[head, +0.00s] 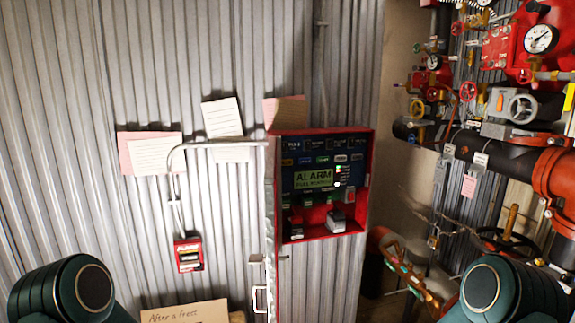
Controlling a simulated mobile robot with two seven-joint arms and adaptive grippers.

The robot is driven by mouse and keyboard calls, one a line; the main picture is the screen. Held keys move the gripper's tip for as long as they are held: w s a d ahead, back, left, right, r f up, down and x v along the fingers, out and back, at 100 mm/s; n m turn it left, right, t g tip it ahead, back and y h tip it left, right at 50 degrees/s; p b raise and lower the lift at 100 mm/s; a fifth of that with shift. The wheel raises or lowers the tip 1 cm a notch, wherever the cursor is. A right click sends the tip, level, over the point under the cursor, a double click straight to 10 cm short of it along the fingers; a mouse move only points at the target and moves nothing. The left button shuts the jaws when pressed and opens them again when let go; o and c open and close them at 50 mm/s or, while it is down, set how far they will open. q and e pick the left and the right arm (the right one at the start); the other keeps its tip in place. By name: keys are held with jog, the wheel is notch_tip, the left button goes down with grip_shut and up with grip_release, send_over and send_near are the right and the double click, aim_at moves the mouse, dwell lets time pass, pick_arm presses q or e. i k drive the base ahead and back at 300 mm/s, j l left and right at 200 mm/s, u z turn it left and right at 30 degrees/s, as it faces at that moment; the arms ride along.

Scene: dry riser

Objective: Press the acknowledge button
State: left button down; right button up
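A red alarm panel (320,183) stands on the corrugated metal wall, right of the middle in the head view. Its front shows a lit green screen (313,179) reading "ALARM", with rows of small labelled blue and green keys around it. Small coloured lights or buttons sit just right of the screen. Lettering on the small keys is too small to read, so I cannot tell which is the acknowledge button. Two grey and white block-like parts sit low inside the panel. Neither of my grippers shows; only dark green parts of my arms are at the bottom corners.
A small red alarm call point (188,254) is on the wall to the left. Paper notes (155,154) hang above it. A cardboard sign (186,313) is at the bottom. Red pipes, valves and gauges (540,39) crowd the right side.

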aim_at(289, 162)
jog(key=l+z, duration=0.15)
jog(key=z, duration=0.3)
jog(key=i+l+z, duration=0.1)
jog(key=z, duration=0.3)
jog(key=l+z, duration=0.15)
jog(key=z, duration=0.3)
jog(key=i+l+z, duration=0.1)
jog(key=z, duration=0.35)
jog(key=i+u, duration=1.55)
jog(key=u, duration=0.25)
